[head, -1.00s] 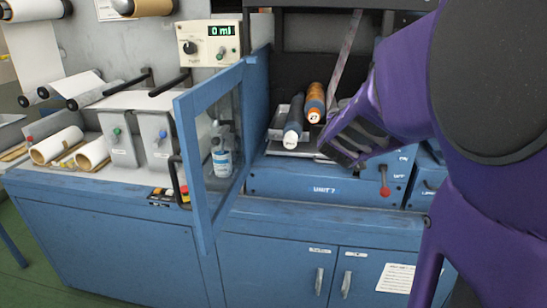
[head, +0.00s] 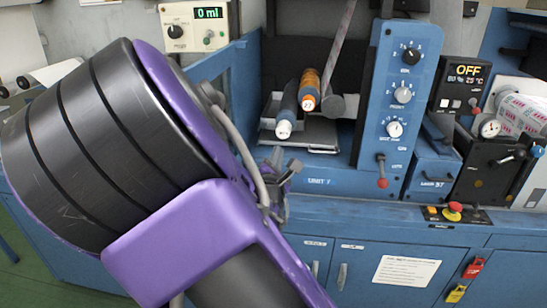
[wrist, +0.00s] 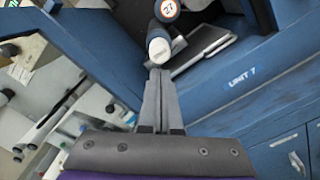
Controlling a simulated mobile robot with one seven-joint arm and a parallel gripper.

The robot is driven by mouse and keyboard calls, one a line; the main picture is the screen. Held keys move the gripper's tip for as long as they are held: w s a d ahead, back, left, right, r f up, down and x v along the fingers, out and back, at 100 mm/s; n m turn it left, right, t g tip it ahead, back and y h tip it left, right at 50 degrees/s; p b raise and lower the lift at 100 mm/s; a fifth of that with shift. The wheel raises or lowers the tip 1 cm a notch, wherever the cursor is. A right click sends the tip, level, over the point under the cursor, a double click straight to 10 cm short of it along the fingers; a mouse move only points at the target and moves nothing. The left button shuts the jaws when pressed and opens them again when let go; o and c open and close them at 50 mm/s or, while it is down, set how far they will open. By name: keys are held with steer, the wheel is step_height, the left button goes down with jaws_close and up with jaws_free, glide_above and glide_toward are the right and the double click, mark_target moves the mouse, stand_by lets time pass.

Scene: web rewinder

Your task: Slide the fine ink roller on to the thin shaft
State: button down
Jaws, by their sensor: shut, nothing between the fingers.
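Two rollers lie side by side in the recess of Unit 7: a dark blue-grey one with a pale end (head: 286,115) and an orange one (head: 309,88) with a numbered end. I cannot tell which is the fine ink roller. In the wrist view, the pale end (wrist: 159,48) and the orange roller's numbered end (wrist: 167,10) face me. My gripper (wrist: 158,72) is shut and empty, its tips just below the pale end in that picture; contact is unclear. In the head view my gripper (head: 280,168) is small and partly hidden by my arm. I cannot make out the thin shaft for sure.
A grey tray (head: 318,136) lies under the rollers, and a grey round part (head: 332,106) with a strip above stands right of them. A blue control panel (head: 392,100) with a red-knobbed lever (head: 382,175) bounds the right. A blue frame (wrist: 90,50) is close on the left.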

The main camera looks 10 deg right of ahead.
steer(key=shift+b+x, duration=2)
steer(key=shift+x, duration=1.2)
